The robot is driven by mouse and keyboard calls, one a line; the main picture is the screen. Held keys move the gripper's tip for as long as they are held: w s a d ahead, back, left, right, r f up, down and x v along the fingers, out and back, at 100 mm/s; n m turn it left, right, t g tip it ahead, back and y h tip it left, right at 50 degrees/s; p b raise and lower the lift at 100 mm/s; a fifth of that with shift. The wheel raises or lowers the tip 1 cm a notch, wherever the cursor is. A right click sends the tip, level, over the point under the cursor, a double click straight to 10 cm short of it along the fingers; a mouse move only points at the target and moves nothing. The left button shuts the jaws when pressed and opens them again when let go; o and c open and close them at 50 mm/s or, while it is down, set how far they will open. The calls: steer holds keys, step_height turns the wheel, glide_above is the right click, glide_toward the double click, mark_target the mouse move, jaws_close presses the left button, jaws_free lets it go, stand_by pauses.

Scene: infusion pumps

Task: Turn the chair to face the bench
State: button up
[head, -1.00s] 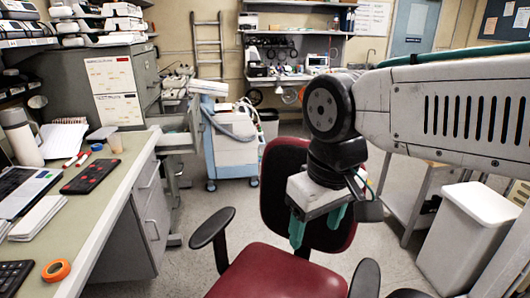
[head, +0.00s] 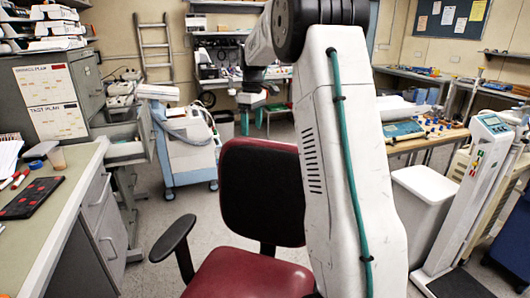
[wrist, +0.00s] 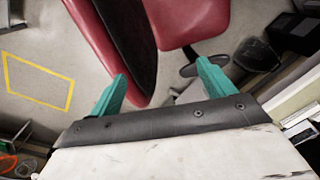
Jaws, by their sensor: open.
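The red chair stands on the floor in the middle of the head view. Its black-and-red backrest (head: 262,190) is on the far side and its red seat (head: 245,276) is toward me. The left armrest (head: 172,238) shows; my arm hides the right side. The light-topped bench (head: 45,240) is at the left, beside the chair. My gripper (head: 253,118) is beyond the backrest, above its top edge in the picture. In the wrist view, my gripper (wrist: 163,84) is open with teal fingers apart. The backrest edge (wrist: 145,85) shows between them; contact cannot be told.
A wheeled cart (head: 188,150) stands behind the chair at left. A white bin (head: 420,205) and a scale-like column (head: 480,190) stand at right. An open drawer (head: 125,150) juts from the cabinet. Floor is clear left of the chair.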

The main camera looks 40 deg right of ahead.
steer(key=n, duration=0.1)
glide_above(265, 151)
steer(key=w+d, duration=0.3)
steer(key=f, duration=0.6)
steer(key=shift+s+a+f, duration=0.1)
steer(key=shift+s+f, duration=0.1)
steer(key=shift+f, duration=0.4)
steer(key=f, duration=0.7)
steer(key=shift+s+a+f, duration=0.1)
steer(key=shift+s+a, duration=0.05)
steer(key=shift+a, duration=0.05)
